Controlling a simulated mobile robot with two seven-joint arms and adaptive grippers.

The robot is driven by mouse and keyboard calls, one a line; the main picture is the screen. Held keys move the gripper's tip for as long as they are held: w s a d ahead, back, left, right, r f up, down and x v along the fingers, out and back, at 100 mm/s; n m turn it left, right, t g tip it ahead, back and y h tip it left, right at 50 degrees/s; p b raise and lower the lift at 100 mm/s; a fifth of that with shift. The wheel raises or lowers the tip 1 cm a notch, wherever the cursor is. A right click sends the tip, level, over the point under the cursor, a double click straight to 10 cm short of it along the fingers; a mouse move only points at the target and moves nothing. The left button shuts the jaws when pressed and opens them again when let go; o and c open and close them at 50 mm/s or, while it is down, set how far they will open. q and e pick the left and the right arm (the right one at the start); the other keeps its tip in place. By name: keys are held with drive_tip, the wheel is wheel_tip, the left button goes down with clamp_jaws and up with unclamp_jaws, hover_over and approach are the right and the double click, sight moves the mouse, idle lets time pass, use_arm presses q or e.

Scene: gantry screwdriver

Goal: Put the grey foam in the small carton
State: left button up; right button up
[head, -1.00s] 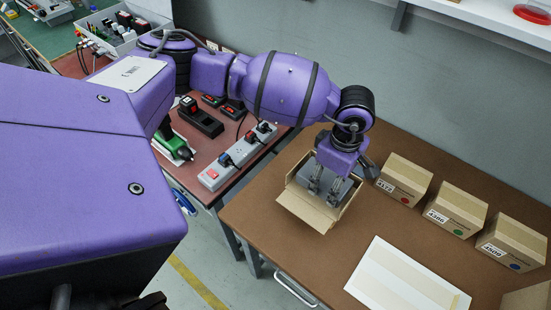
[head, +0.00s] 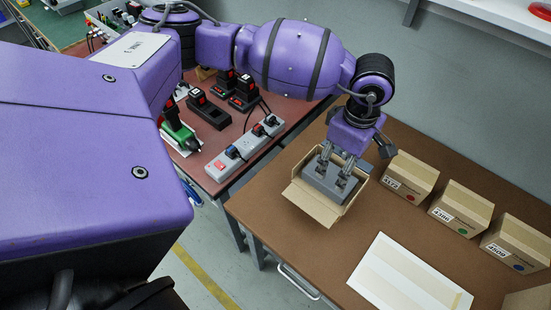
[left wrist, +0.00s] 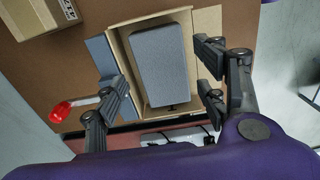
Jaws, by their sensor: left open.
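The grey foam (head: 328,188) is a dark grey block within the walls of the small open carton (head: 306,204) on the brown table. In the left wrist view the foam (left wrist: 159,62) lies lengthwise inside the carton (left wrist: 206,22), with a narrow gap beside it. I cannot tell whether it rests on the bottom. My left gripper (head: 332,176) is over the carton, pointing down, its fingers partly covering the foam in the head view. In the left wrist view its fingers (left wrist: 160,78) are spread apart on either side, clear of the foam. My right gripper is not in view.
Several closed, labelled boxes, the nearest one (head: 411,177) close to the carton, stand in a row to the right. A white panel (head: 408,277) lies in front. A power strip (head: 244,146) and chargers are on the reddish table to the left. A red-ended object (left wrist: 60,111) shows in the left wrist view.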

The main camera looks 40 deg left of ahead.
use_arm(q)
wheel_tip(320, 180, up, 7)
drive_tip(key=shift+r, duration=0.2)
